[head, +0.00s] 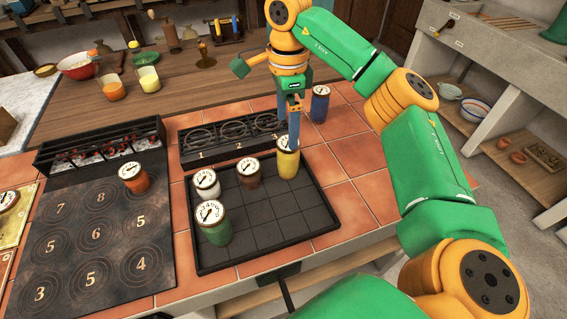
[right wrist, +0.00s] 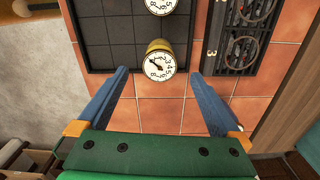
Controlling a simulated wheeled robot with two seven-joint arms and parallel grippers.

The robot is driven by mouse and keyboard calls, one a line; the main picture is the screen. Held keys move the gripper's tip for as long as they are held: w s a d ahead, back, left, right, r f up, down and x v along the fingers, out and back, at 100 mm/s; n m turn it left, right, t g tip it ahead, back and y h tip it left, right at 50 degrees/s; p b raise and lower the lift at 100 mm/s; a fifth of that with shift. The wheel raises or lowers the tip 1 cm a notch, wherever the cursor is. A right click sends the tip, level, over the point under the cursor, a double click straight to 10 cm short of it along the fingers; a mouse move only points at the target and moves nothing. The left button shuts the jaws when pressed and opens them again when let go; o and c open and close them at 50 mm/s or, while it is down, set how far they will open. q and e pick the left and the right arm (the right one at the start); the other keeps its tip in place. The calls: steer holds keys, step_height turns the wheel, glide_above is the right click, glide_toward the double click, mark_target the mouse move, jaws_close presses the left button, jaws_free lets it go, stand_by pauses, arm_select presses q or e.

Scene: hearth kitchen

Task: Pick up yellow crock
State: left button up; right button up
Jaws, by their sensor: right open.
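The yellow crock (head: 287,168), with a round dial on its top, stands upright near the back right corner of the black gridded tray (head: 320,232). My right gripper (head: 294,132) reaches down from above, its blue fingers just over and partly in front of the crock's top. In the right wrist view, the right gripper (right wrist: 158,74) is open, with its fingertips on either side of and apart from the yellow crock (right wrist: 157,47). My left gripper is not in view.
On the tray stand a brown crock (head: 249,176), a white crock (head: 206,188) and a green crock (head: 216,232). A blue crock (head: 319,108) stands behind on the tiles. A numbered black rack (head: 228,142) lies behind the tray. An orange crock (head: 134,182) sits on the numbered plate (head: 97,255).

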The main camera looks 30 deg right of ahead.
mark_target(288, 154)
step_height(288, 154, down, 3)
steer(key=shift+s+r+b, duration=0.1)
steer(key=shift+r+b, duration=0.05)
steer(key=shift+b, duration=0.7)
steer(key=f, duration=0.7)
steer(key=shift+d+p, duration=0.2)
steer(key=shift+p, duration=0.15)
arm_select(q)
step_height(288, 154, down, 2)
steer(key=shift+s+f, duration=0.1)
arm_select(e)
jaws_close()
